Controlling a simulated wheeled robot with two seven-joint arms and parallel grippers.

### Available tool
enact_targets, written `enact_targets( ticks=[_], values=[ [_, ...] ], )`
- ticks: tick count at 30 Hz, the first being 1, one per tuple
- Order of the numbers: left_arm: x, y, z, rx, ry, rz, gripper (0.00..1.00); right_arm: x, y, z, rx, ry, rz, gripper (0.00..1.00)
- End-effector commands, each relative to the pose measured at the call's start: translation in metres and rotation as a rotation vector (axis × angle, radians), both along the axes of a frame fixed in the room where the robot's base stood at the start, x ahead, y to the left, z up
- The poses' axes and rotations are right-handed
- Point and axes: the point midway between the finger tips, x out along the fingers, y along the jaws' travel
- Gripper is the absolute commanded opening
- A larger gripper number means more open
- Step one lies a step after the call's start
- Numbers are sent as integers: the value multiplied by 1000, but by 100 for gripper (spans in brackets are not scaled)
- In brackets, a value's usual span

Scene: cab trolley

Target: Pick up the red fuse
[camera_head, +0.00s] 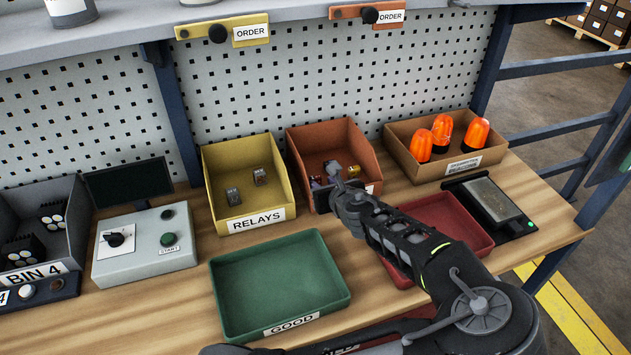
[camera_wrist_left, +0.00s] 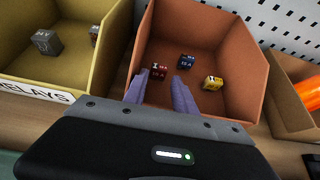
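The red fuse (camera_wrist_left: 158,71) is a small red and black block with white marks, lying on the floor of the orange-brown bin (camera_head: 304,139). In the left wrist view it shows just beyond and between the fingertips of my left gripper (camera_wrist_left: 158,82), which is open and empty. I cannot tell whether a finger touches the fuse. In the head view my left gripper (camera_head: 324,188) is at the front of this bin and largely hides the red fuse. My right gripper is not in view.
A dark blue fuse (camera_wrist_left: 186,62) and a yellow fuse (camera_wrist_left: 213,82) lie in the same bin, right of the red one. The yellow relays bin (camera_head: 215,180) stands to the left, a bin of orange beacons (camera_head: 398,150) to the right. Green (camera_head: 275,283) and red (camera_head: 443,217) trays lie in front.

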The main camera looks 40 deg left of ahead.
Motion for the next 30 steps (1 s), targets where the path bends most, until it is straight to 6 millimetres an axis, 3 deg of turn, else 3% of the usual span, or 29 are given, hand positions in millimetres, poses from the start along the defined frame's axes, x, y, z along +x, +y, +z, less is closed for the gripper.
enact_targets(
  ticks=[13, 30],
  values=[
    [23, 37, -24, 0, 2, 2, 33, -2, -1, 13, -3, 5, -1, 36],
    [24, 38, -25, 0, 0, 1, 33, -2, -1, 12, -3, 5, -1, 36]
  ],
)
